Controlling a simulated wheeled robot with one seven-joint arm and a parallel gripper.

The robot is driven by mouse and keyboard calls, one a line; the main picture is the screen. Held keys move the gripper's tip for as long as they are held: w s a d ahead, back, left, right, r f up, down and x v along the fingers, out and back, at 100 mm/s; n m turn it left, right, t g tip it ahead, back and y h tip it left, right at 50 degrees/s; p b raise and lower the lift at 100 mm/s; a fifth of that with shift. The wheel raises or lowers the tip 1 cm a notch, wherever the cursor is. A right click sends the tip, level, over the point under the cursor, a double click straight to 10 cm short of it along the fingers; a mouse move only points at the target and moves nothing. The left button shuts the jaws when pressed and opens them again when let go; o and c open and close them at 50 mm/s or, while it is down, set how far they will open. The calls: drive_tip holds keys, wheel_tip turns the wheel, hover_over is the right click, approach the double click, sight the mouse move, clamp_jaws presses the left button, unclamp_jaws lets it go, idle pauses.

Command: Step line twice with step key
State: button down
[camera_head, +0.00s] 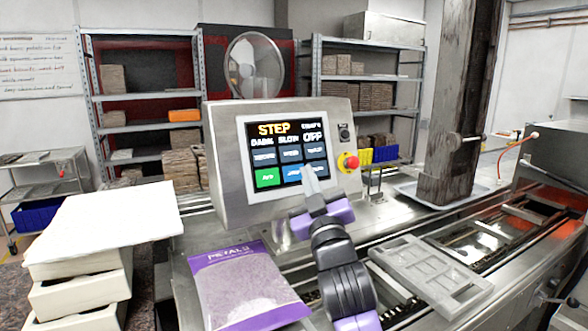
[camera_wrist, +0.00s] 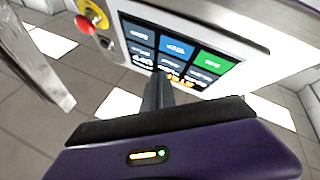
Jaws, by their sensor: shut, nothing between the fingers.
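A control panel (camera_head: 230,165) with a lit touch screen (camera_head: 287,153) stands in the middle of the head view. The screen shows an orange "STEP" heading and rows of touch keys, one green (camera_head: 267,178) and others blue; I cannot read which is the step key. The panel shows upside down in the wrist view, with its green key (camera_wrist: 211,60) and blue keys. My gripper (camera_head: 309,176) is shut and empty, its fingertips in front of the screen's lower right part. In the wrist view the fingers (camera_wrist: 158,88) point at the screen; contact cannot be told.
A red stop button (camera_head: 351,162) on a yellow base sits right of the screen. A purple-edged bag (camera_head: 240,285) lies below the panel, with a grey mould tray (camera_head: 430,275) to its right. A dark post (camera_head: 460,110) stands at right.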

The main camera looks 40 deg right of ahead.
drive_tip(key=shift+s+a+r+p, duration=0.15)
drive_tip(key=shift+s, duration=0.25)
drive_tip(key=shift+s+a+r+p, duration=0.1)
drive_tip(key=shift+s+r+p, duration=0.05)
drive_tip(key=shift+s, duration=0.25)
